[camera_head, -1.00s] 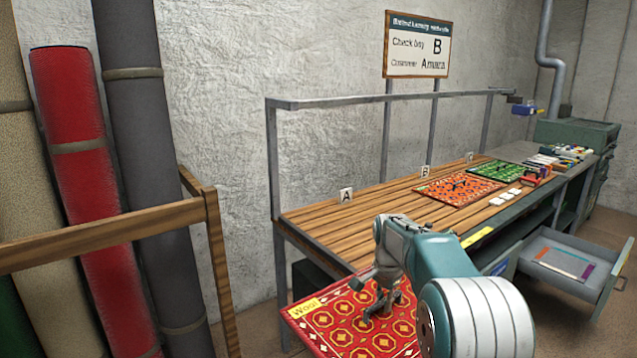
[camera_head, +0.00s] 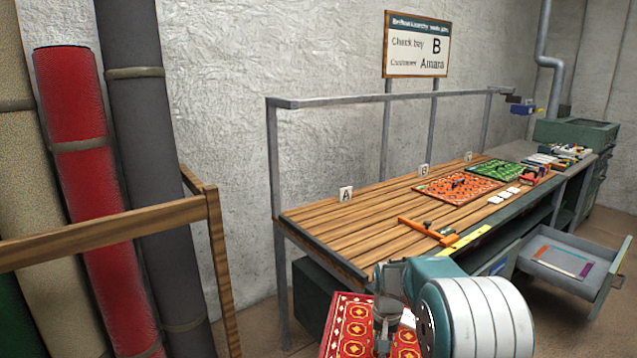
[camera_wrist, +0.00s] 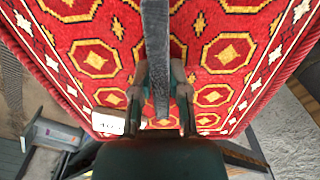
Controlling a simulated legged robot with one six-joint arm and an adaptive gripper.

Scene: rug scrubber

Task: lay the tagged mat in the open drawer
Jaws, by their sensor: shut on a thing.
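A red mat with gold octagons (camera_head: 345,325) hangs low in front of the bench, at the bottom of the head view. It fills much of the wrist view (camera_wrist: 95,60), with a pale tag (camera_wrist: 108,122) near one edge, its writing only partly legible. My gripper (camera_wrist: 160,85) is shut on a dark upright bar (camera_wrist: 157,40) over the mat's middle, and the mat is carried with it. In the head view, my arm hides part of the mat. The open drawer (camera_head: 608,283) juts out under the bench's right end, with a coloured rectangular outline (camera_head: 560,260) on its floor.
The bench (camera_head: 330,232) bears an orange mat (camera_head: 458,188), a green mat (camera_head: 498,170) and an orange T-shaped tool (camera_head: 428,231) at its front edge. A wooden rack (camera_head: 110,232) with rolled rugs stands left. A sign (camera_head: 418,45) reads "Check bay B".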

